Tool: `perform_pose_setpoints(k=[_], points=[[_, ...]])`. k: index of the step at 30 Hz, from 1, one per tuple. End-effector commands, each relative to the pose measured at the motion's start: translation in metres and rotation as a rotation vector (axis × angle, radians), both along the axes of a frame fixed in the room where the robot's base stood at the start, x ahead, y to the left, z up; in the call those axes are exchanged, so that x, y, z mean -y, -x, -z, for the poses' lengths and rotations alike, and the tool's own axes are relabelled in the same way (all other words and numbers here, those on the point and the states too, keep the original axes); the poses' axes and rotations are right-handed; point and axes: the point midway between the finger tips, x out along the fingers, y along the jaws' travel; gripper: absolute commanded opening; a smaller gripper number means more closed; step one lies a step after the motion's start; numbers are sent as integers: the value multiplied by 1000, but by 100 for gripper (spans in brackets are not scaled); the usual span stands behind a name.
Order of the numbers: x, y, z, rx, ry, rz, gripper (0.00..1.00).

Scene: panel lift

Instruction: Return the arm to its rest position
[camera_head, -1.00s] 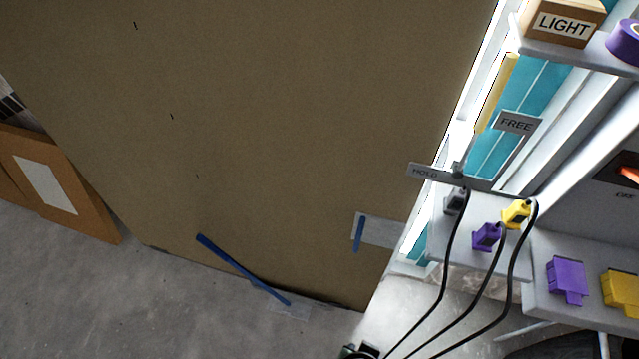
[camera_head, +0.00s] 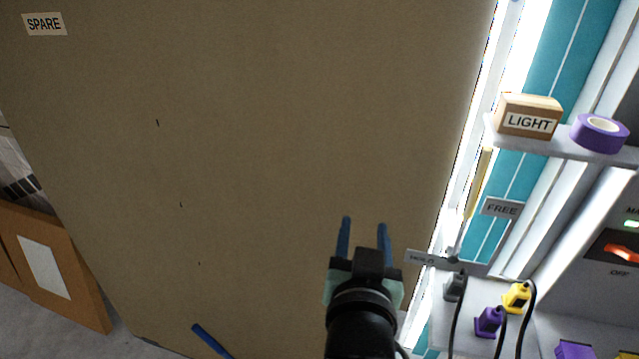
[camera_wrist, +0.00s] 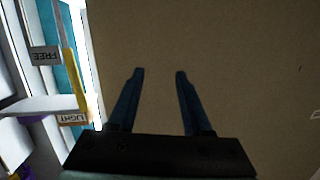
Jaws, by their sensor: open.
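My gripper (camera_head: 364,222) is raised in front of the large brown panel (camera_head: 270,120) in the head view. Its two blue fingers are apart with nothing between them. In the wrist view my gripper (camera_wrist: 158,75) also shows open and empty, with the brown panel (camera_wrist: 230,50) filling the space beyond the fingers. I cannot tell how far the fingertips are from the panel. My arm comes up from the bottom of the head view.
At right, a shelf holds a LIGHT box (camera_head: 527,117) and purple tape (camera_head: 600,132). Signs read FREE (camera_head: 502,208) and HOLD (camera_head: 433,259). Below are purple (camera_head: 489,320) and yellow (camera_head: 516,297) plugs with black cables. A brown framed board (camera_head: 55,265) leans at left.

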Motion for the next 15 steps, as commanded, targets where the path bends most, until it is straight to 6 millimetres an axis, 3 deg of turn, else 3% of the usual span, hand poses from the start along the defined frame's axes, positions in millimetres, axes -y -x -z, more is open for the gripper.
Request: perform_pose_setpoints(k=[1,5,9,12,15], points=[[-7,-5,-44,103,19,-17,50],[-22,-2,-143,343,66,-52,50],[-39,25,-244,605,114,-79,50],[-49,53,-302,769,141,-91,50],[-55,80,-342,896,163,-96,50]])
